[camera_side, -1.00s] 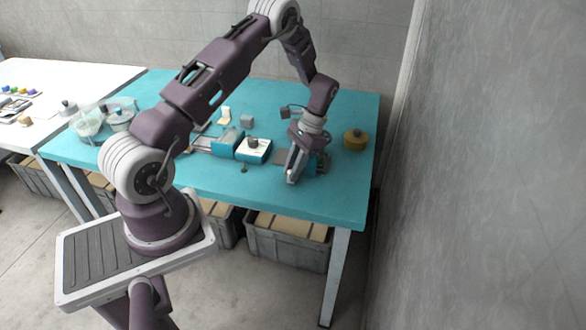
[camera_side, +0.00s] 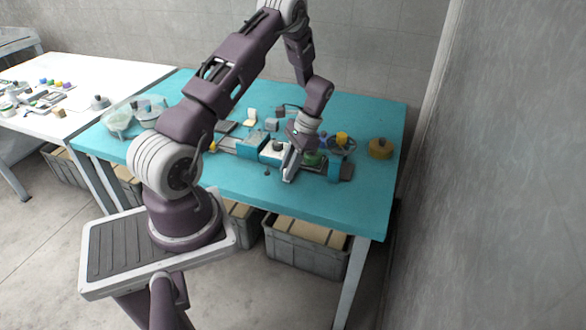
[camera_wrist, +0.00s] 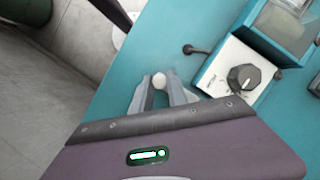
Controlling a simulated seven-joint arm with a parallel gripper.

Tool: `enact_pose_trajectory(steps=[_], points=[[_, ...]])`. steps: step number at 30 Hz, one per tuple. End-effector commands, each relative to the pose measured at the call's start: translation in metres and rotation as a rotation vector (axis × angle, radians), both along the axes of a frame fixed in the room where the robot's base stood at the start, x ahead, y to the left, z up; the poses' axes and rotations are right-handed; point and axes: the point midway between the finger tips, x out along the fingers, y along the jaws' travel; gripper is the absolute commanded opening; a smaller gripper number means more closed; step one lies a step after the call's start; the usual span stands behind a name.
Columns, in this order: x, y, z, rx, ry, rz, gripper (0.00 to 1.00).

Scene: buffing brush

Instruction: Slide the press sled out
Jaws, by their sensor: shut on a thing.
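My gripper (camera_side: 289,173) is low over the front of the teal table, just right of the white-topped control box (camera_side: 271,154). In the wrist view its fingers (camera_wrist: 160,92) are shut on a small white round knob (camera_wrist: 159,79). The knob is hidden in the side view. Behind and right of the gripper stand a green round part (camera_side: 313,159) and a teal upright block (camera_side: 335,169), with a dark plate (camera_side: 347,172) at the right. I cannot tell which of these parts belongs to the press sled, as my gripper hides some of them.
The control box has a black dial (camera_wrist: 243,77), close to the right finger. A small black lever (camera_wrist: 192,49) sticks out beside it. A handwheel with a yellow part (camera_side: 342,140) and a yellow-brown tin (camera_side: 380,148) stand behind right.

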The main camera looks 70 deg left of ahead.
Motion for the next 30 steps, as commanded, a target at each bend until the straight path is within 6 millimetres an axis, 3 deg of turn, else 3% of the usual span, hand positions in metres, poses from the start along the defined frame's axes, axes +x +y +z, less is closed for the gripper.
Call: enact_pose_trajectory(steps=[2, 3, 6, 15, 24, 30], points=[[-0.003, 0.005, 0.001, 0.009, 0.005, 0.002, 0.0], [-0.003, 0.005, 0.0, 0.008, 0.006, 0.002, 0.27], [-0.003, 0.004, 0.0, 0.007, 0.006, 0.002, 0.41], [-0.001, 0.003, 0.003, 0.005, 0.005, 0.001, 0.41], [0.021, 0.004, 0.055, 0.008, 0.003, 0.001, 0.41], [0.025, 0.003, 0.066, 0.006, 0.005, 0.002, 0.41]])
